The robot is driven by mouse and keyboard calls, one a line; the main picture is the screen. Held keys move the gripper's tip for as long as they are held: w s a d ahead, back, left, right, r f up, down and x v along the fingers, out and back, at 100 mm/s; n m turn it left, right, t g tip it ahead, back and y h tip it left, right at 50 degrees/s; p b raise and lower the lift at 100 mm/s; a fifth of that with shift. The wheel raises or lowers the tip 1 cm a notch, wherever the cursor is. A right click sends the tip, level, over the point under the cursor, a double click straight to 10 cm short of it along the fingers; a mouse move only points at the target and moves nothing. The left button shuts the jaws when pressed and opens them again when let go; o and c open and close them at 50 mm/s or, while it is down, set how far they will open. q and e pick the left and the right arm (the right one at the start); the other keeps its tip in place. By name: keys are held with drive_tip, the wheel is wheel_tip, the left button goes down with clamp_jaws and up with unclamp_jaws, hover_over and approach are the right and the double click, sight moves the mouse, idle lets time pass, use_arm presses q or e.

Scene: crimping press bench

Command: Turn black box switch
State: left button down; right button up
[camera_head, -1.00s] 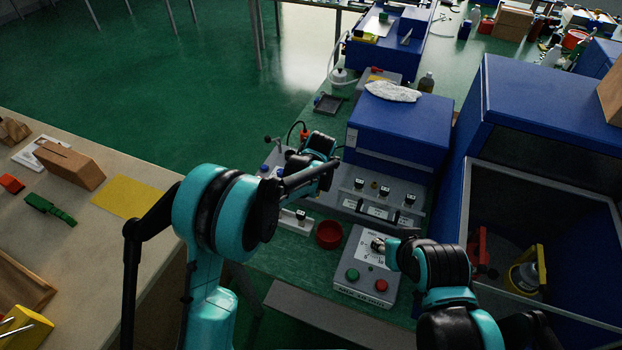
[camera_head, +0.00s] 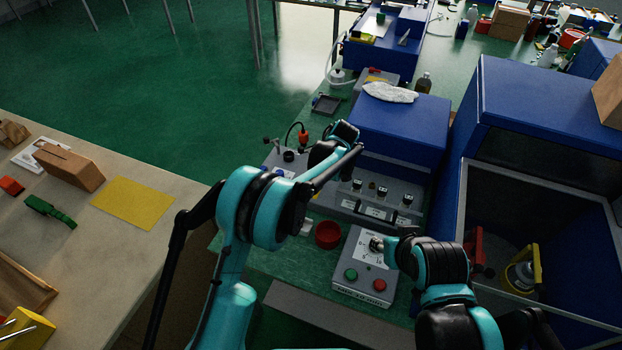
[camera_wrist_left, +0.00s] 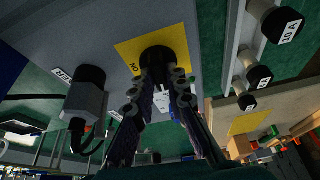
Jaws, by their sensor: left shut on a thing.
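In the left wrist view a black switch knob (camera_wrist_left: 157,56) stands on a yellow plate (camera_wrist_left: 126,50) marked ON, on a grey box face. My left gripper (camera_wrist_left: 161,82) is shut on the knob, with one finger on each side of it. In the head view the grey switch box (camera_head: 284,158) shows partly behind my left arm, which hides my left fingertips. My right gripper (camera_head: 386,247) is at the dial knob (camera_head: 375,244) of a grey control box (camera_head: 352,270) with a green and a red button. I cannot tell whether its fingers close on that dial.
A red connector (camera_head: 303,138) with a black cable is near the switch box. Grey switch panels (camera_head: 375,212) stand before a blue box (camera_head: 400,125). A large blue press housing (camera_head: 540,110) bounds the right side.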

use_arm(q)
drive_tip(key=shift+n, duration=0.5)
drive_tip(key=shift+g, duration=0.3)
drive_tip(key=c, duration=1.5)
unclamp_jaws()
drive_tip(key=shift+c, duration=0.2)
drive_tip(key=v, duration=1.2)
drive_tip(key=shift+d, duration=0.15)
drive_tip(key=shift+f, duration=0.1)
